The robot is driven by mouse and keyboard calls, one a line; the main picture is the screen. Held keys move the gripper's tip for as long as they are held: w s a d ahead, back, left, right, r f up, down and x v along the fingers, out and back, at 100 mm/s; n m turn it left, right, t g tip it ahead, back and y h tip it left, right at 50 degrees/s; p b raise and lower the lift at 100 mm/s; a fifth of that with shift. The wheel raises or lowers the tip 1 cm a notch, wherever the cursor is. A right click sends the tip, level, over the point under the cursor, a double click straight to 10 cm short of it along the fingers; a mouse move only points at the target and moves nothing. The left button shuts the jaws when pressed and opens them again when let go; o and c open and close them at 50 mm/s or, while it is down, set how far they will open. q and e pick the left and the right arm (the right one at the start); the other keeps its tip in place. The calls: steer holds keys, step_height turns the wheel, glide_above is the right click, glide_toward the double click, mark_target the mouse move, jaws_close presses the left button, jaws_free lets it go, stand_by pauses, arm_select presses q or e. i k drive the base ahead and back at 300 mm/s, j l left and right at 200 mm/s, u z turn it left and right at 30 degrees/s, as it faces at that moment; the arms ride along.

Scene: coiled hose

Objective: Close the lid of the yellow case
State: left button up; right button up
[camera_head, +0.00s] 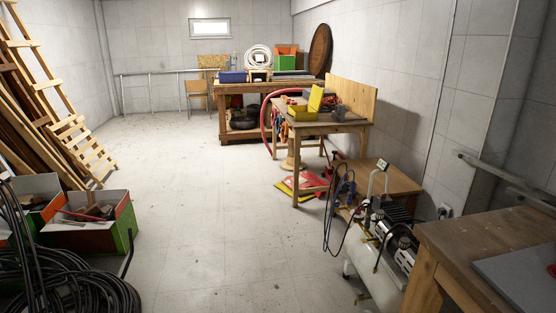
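The yellow case (301,113) sits on a wooden workbench (327,124) in the middle distance, right of centre. Its yellow lid (315,98) stands raised, tilted up at the case's right side. The inside of the case is too small to make out. Neither of my grippers shows in the head view, and the case is well away from me across the room.
Bare concrete floor (185,200) lies open through the middle. Coiled black hose (75,290) and crates (85,236) stand at the left, under a leaning wooden ladder (60,110). A compressor (375,270) and a near table (480,235) fill the right. Red and yellow items (302,185) lie by the workbench.

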mark_target(317, 94)
steer(key=i, duration=2.3)
steer(key=i+z, duration=0.15)
steer(key=i, duration=0.4)
steer(key=i+j+z, duration=0.1)
steer(key=i, duration=0.4)
steer(key=i+j+z, duration=0.15)
steer(key=i, duration=0.4)
steer(key=i+j+z, duration=0.1)
steer(key=i+j, duration=0.15)
steer(key=i, duration=0.25)
steer(key=i+z, duration=0.1)
steer(key=i, duration=0.85)
